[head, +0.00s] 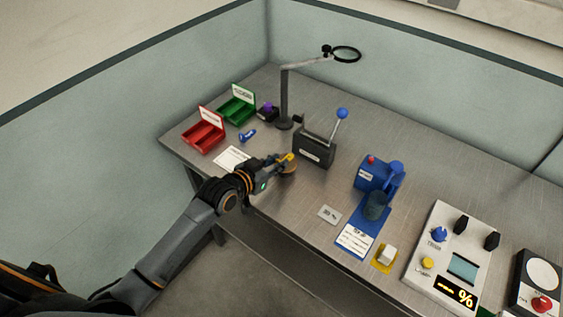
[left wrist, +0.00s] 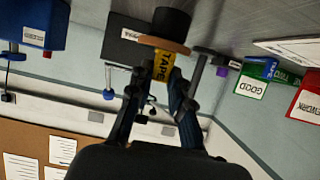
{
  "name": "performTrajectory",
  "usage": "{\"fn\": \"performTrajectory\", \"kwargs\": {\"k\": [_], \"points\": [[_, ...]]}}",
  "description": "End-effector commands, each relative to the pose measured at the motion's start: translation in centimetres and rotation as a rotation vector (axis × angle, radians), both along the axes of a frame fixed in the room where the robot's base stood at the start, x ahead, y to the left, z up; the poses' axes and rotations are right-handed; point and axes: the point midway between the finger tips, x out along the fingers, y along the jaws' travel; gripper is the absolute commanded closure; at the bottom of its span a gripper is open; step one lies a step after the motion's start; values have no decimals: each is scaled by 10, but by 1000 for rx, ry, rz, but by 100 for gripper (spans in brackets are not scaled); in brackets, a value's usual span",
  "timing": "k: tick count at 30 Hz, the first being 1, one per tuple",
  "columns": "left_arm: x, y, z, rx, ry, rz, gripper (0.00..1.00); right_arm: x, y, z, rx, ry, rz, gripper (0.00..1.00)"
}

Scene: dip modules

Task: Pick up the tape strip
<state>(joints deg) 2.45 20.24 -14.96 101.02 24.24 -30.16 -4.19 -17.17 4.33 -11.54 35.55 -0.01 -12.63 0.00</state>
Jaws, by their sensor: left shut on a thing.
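The tape strip (left wrist: 161,67) is yellow with the word TAPE on it, and it sits between the fingertips of my left gripper (left wrist: 160,82) in the left wrist view. The gripper is shut on it. In the head view the left gripper (head: 281,163) is over the workbench's near left part, with a small yellow bit of the strip (head: 289,157) at its tip. A round tan disc (left wrist: 165,44) with a dark cylinder is right by the strip; I cannot tell whether they touch. My right gripper is not in view.
A dark box with a blue-knobbed lever (head: 314,150) stands just beyond the gripper. A red bin (head: 203,137), a green bin (head: 237,112) and a lamp stand (head: 285,100) are farther back. A blue device (head: 373,173) and a white console (head: 446,255) stand to the right.

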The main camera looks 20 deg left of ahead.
Motion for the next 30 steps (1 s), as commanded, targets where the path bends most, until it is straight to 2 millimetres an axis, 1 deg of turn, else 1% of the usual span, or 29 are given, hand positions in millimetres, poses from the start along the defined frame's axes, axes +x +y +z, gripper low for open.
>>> {"fn": "performTrajectory", "kwargs": {"k": [5, 8, 11, 14, 16, 21, 23, 24, 27, 30], "points": [[0, 0, 1, 0, 0, 0, 98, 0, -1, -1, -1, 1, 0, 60], [0, 0, 6, 0, -2, 0, 98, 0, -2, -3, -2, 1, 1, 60], [0, 0, 15, 0, -4, 0, 98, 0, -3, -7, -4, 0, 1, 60], [1, 0, 33, 0, -8, -1, 98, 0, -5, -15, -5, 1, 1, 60], [-12, 1, 45, 0, -3, -2, 98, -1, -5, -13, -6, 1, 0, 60], [-43, 5, 82, 2, -6, -2, 98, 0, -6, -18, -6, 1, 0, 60], [-55, 6, 94, 3, -4, -2, 98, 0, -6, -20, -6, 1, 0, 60], [-65, 8, 94, 3, -1, -1, 98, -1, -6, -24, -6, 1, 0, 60], [-88, 10, 104, 3, 0, -1, 98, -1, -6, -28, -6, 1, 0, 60], [-107, 13, 113, 2, 0, -1, 98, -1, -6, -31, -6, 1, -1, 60]]}}
